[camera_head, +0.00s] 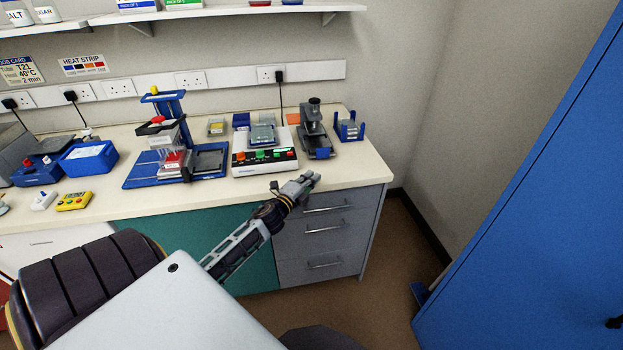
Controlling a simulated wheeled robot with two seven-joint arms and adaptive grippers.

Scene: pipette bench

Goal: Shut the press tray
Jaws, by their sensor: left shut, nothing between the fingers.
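The blue press (167,103) stands on the bench left of the middle, with a tall blue column and a red and white part low at its front. Its flat dark grey tray (208,161) shows to the right of the column, on the blue base. I cannot tell exactly how far the tray is slid out. My left gripper (311,179) is shut and empty, in front of the bench's front edge. It is right of the press and apart from the tray. My right gripper is not in view.
A white device with coloured buttons (265,162) stands right of the tray. Beyond it are a grey microscope-like instrument (316,130) and a blue rack (349,127). A blue box (88,158) and yellow timer (74,201) are at the left. A blue cabinet (530,200) fills the right side.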

